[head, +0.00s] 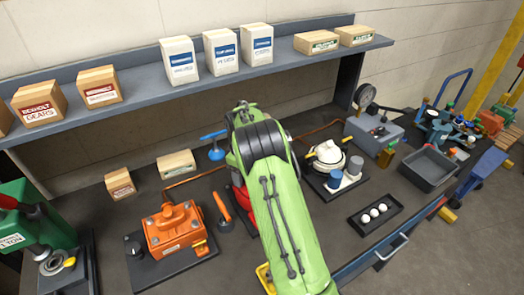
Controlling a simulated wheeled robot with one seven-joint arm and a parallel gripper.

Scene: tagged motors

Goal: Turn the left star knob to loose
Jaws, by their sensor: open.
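An orange motor (173,229) sits on a dark base plate left of my arm. A small black knob (132,247) stands at the left end of that plate; it is too small to tell if it is star-shaped or which way it is set. No other clear star knob shows. My green arm fills the middle of the head view, and my gripper is hidden behind it. Where its fingers are relative to the knob does not show.
An orange-handled lever (222,207) stands right of the motor. A green machine (35,220) is at the far left. A white pump (328,158), a tray of white balls (375,215) and a grey bin (430,168) are right. A box-lined shelf (140,103) runs above.

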